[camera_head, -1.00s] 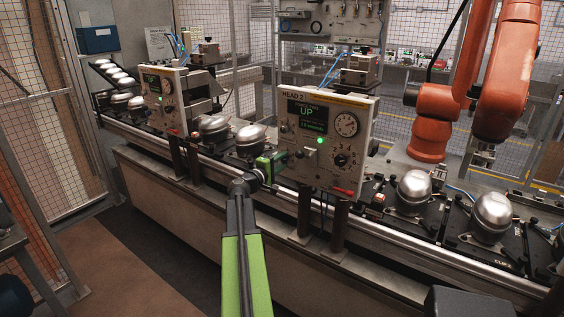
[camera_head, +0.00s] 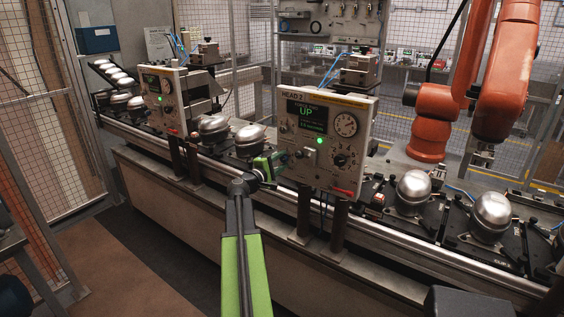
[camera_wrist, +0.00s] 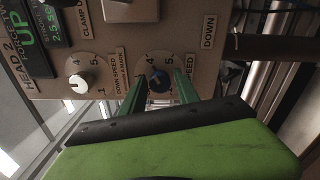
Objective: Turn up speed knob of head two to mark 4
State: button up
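The head two panel (camera_head: 327,178) stands over the line, its display reading UP. In the wrist view the panel (camera_wrist: 140,35) appears turned sideways. A dark knob (camera_wrist: 159,81) with a numbered dial and a SPEED label sits between the green fingers of my gripper (camera_wrist: 160,92). The fingers are open either side of it, with gaps visible. Its pointer is too small to read surely. A white knob (camera_wrist: 78,84) with another numbered dial is left of the fingers. In the head view my gripper (camera_head: 270,165) is at the panel's lower left and hides that area.
Head two's panel also carries a round gauge (camera_head: 346,125), another knob (camera_head: 340,160) and a lit green lamp (camera_head: 320,141). Another panel (camera_head: 163,100) stands further left. Silvery domes (camera_head: 414,187) ride on the line. An orange robot arm (camera_head: 430,105) stands behind, right.

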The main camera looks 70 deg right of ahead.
jog(key=shift+o, duration=1)
jog(key=v, duration=1.7)
jog(key=shift+a, duration=0.2)
jog(key=shift+w, duration=0.1)
